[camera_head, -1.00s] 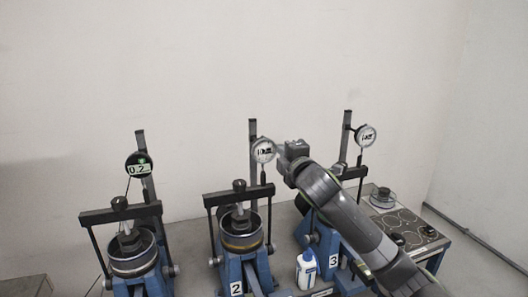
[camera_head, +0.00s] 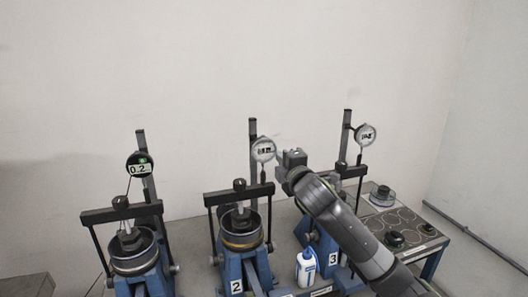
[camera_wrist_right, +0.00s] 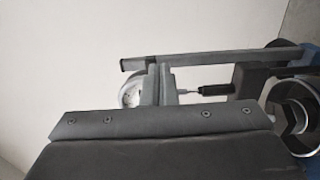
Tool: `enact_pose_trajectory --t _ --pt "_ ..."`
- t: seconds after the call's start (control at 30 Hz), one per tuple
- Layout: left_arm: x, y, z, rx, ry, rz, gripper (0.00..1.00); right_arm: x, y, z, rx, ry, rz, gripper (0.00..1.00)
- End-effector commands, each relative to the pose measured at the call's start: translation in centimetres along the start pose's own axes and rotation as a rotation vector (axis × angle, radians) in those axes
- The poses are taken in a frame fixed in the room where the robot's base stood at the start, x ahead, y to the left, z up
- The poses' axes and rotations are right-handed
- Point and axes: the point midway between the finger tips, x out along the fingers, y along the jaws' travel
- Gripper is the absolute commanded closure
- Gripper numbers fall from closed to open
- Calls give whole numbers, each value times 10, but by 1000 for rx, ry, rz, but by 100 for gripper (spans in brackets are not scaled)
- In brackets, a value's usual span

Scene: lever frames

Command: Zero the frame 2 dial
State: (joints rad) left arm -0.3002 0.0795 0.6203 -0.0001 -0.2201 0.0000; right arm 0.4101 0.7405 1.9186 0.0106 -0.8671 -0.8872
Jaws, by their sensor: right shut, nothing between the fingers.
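Frame 2, marked with a "2" plate (camera_head: 237,288), stands in the middle of the head view. Its round white-faced dial (camera_head: 263,149) sits on a post above the frame, with a small dark readout too small to read. My right gripper (camera_head: 281,158) is just right of this dial, shut and empty, with its tips toward the dial's right edge. In the right wrist view the shut fingers (camera_wrist_right: 157,84) partly cover a round dial (camera_wrist_right: 132,91). I cannot tell whether they touch it. My left gripper is out of view.
Frame 1 at left carries a dark dial (camera_head: 139,165) reading about 0.2. A white bottle (camera_head: 306,268) stands between frames 2 and 3. A table with round discs (camera_head: 405,232) is at right.

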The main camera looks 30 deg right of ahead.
Motion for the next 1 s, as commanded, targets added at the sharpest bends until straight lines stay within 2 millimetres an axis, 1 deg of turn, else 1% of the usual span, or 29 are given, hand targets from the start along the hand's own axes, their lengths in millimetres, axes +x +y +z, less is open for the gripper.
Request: enact_pose_trajectory --t 0.33,0.67,0.77,1.0 --pt "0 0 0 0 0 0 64 0 1 -1 1 4 4 100" --pt "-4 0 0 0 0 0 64 -2 -2 7 0 2 2 100" --pt "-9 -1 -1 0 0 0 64 -10 -2 7 -2 2 1 100" --pt "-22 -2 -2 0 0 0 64 -39 -1 7 -2 2 0 100"
